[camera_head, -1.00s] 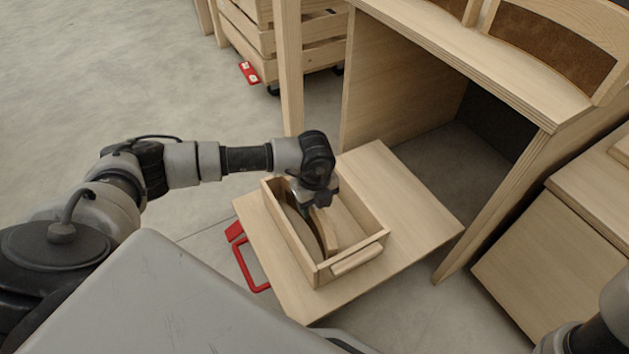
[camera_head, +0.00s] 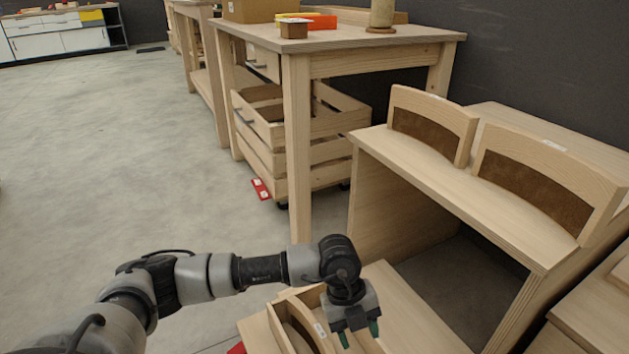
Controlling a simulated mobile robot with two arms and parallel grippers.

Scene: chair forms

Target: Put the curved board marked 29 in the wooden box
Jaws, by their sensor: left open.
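The wooden box (camera_head: 276,327) stands on a light wooden board (camera_head: 415,315) at the bottom of the head view, its near part cut off by the frame edge. A curved board (camera_head: 309,320) with a small white label is inside the box, standing on edge. The label is too small to read, so I cannot tell if it says 29. My left gripper (camera_head: 359,334) hangs over the right part of the box, open, with green fingertips and nothing between them. My right gripper is out of view.
Two curved boards with brown panels (camera_head: 432,132) (camera_head: 535,188) stand on a wooden shelf unit (camera_head: 420,170) at right. A workbench (camera_head: 370,52) with a slatted crate (camera_head: 262,140) under it stands behind. A red object (camera_head: 260,189) lies on the floor.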

